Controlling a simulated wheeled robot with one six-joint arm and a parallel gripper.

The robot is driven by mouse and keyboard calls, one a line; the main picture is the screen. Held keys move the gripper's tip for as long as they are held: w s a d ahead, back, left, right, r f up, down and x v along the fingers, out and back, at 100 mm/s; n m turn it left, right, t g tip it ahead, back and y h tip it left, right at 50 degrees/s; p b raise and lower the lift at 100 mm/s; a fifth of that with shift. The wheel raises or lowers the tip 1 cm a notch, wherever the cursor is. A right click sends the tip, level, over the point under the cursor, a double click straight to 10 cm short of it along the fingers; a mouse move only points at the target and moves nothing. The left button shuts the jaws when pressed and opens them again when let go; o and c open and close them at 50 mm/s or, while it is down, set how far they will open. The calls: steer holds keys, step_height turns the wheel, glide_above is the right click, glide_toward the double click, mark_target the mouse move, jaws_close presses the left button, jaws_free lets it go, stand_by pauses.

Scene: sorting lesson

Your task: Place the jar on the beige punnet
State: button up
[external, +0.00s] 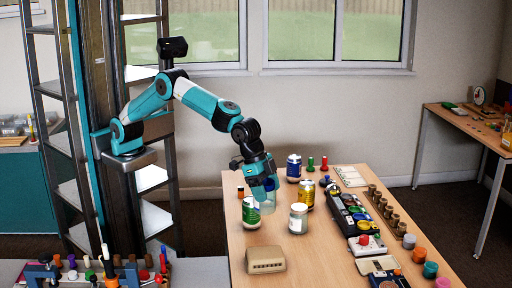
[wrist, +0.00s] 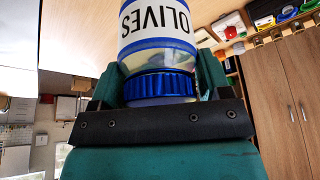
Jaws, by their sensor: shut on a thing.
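The jar (wrist: 160,45) has a white OLIVES label, a clear body and a blue lid. My gripper (wrist: 155,90) is shut on it around the lid end, with one finger on each side. In the external view my gripper (external: 264,187) points down over the near-left part of the table, and the held jar (external: 269,200) hangs below it, partly covered by the fingers. The beige punnet (external: 265,260) is a low, ridged box at the table's near left, nearer the camera than the jar. The punnet cannot be made out in the wrist view.
A green-labelled jar (external: 250,213) stands close beside the held jar. A white-labelled jar (external: 298,218), a yellow can (external: 306,195) and a blue jar (external: 294,168) stand nearby. A dark tray (external: 350,217) lies to the right. Bare table surrounds the punnet.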

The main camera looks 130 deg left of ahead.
step_height(320, 180, down, 13)
steer(key=shift+f+p, duration=0.1)
steer(key=shift+p, duration=0.4)
steer(key=shift+f, duration=0.1)
steer(key=shift+f, duration=0.1)
steer(key=o, duration=1)
